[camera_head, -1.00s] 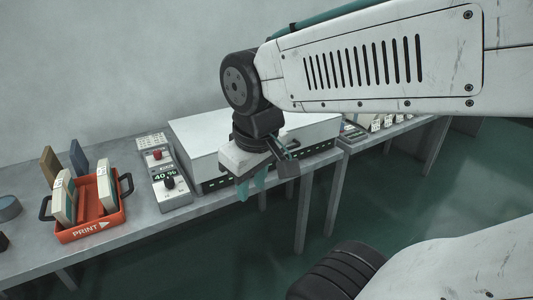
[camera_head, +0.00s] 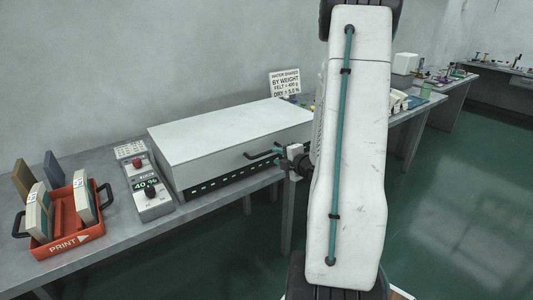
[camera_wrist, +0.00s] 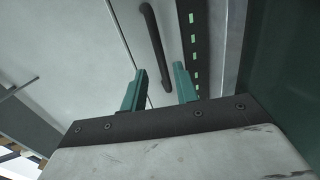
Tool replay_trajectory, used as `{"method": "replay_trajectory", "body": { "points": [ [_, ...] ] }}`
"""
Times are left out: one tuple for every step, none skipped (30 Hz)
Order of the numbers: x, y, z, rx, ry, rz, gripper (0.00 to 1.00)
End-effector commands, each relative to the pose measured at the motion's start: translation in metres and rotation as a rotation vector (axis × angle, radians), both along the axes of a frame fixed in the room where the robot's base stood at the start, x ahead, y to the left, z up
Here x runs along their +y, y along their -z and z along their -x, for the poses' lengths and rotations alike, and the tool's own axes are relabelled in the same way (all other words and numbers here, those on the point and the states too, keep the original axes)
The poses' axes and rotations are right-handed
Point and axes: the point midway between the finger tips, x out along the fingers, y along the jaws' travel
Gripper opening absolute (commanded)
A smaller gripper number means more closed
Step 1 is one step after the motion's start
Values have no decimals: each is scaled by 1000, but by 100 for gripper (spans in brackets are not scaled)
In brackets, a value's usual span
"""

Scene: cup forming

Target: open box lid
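The box (camera_head: 205,145) is wide and pale grey, with a flat lid (camera_head: 225,122) lying shut on top. A dark bar handle (camera_head: 262,154) is on its front near the right end. In the wrist view the handle (camera_wrist: 154,45) shows as a curved black bar beside a thin seam. My gripper (camera_head: 281,157) is just right of the handle. In the wrist view my gripper (camera_wrist: 160,69) has its two teal fingers apart, with the handle's near end between them in the picture. I cannot tell whether they touch it. My arm hides what lies right of the box.
A control unit (camera_head: 150,190) with a red knob and a display stands left of the box. Further left is an orange tray (camera_head: 68,245) holding blocks. A sign (camera_head: 285,83) stands behind the box. Green floor is open at the right.

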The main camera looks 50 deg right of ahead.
Motion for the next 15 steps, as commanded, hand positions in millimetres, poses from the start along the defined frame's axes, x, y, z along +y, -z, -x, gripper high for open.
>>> {"method": "replay_trajectory", "body": {
  "points": [
    [-2,3,4,-16,-7,11,30],
    [-3,4,4,-24,-10,16,30],
    [-4,4,4,-33,-14,23,30],
    [-5,4,3,-36,-17,26,30],
    [-5,5,0,-38,-18,28,30],
    [-6,6,-4,-39,-21,29,30],
    [-6,7,-8,-39,-21,29,30],
    [-7,8,-13,-39,-21,29,30],
    [-8,9,-19,-40,-21,29,30],
    [-9,10,-24,-39,-21,29,30],
    [-11,11,-29,-39,-21,29,30],
    [-13,13,-36,-39,-20,28,30],
    [-13,14,-40,-38,-20,28,30],
    [-14,14,-45,-39,-20,28,30],
    [-16,15,-50,-39,-18,29,30]
  ]
}}
